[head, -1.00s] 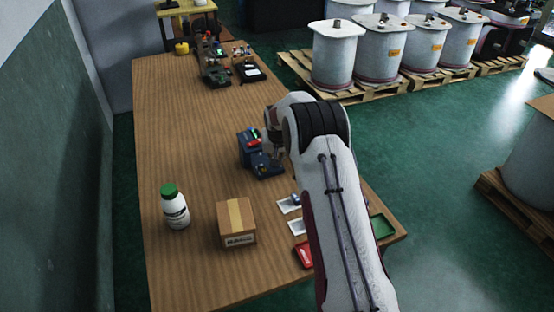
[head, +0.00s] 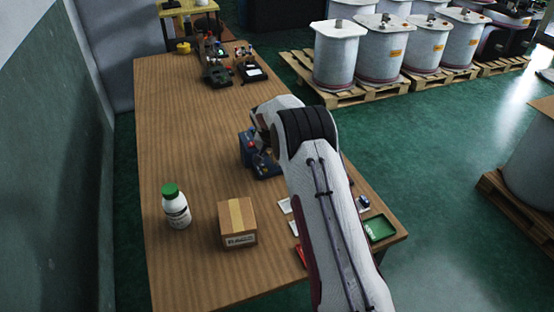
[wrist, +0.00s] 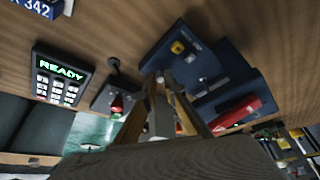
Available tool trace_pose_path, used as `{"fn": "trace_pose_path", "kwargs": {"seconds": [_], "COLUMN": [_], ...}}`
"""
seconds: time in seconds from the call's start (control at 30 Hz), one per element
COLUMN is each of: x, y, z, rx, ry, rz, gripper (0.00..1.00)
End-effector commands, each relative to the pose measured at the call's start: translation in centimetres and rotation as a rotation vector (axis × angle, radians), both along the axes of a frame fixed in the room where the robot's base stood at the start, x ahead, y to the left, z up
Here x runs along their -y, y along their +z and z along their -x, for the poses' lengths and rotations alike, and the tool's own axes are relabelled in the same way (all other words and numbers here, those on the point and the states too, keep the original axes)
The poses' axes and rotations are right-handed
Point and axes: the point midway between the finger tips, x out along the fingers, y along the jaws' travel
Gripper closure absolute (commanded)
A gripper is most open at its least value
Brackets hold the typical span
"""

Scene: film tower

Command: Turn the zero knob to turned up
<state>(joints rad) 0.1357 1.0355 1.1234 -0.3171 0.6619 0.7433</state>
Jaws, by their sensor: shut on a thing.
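The dark blue device (head: 262,165) stands on the table, partly covered by my arm in the head view. In the wrist view its blue body (wrist: 196,68) carries a yellow button (wrist: 178,47) and a red part (wrist: 236,115). My gripper (wrist: 162,80) has its two fingers drawn together at the device's near face. It is shut on what appears to be the zero knob, which the fingertips almost wholly hide. The knob's angle cannot be read.
A keypad (wrist: 62,76) reading READY shows beside the device in the wrist view. A cardboard box (head: 238,222) and a white bottle with a green cap (head: 175,207) stand nearer. A green tray (head: 381,229) lies right of my arm.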

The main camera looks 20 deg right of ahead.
Motion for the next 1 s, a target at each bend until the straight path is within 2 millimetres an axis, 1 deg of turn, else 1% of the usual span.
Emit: {"fn": "trace_pose_path", "kwargs": {"seconds": [0.43,0.47,0.5,0.53,1.0], "x": [-0.08,-0.07,-0.08,-0.08,0.01], "y": [-0.22,-0.23,-0.22,-0.20,0.09], "z": [0.18,0.18,0.18,0.16,-0.06], "rx": [-0.006,-0.006,-0.006,-0.005,0.003], "ry": [-0.009,-0.009,-0.009,-0.007,0.009], "rz": [-0.001,-0.001,-0.001,-0.001,0.000], "gripper": [1.00,0.85,0.75,0.73,0.73]}}
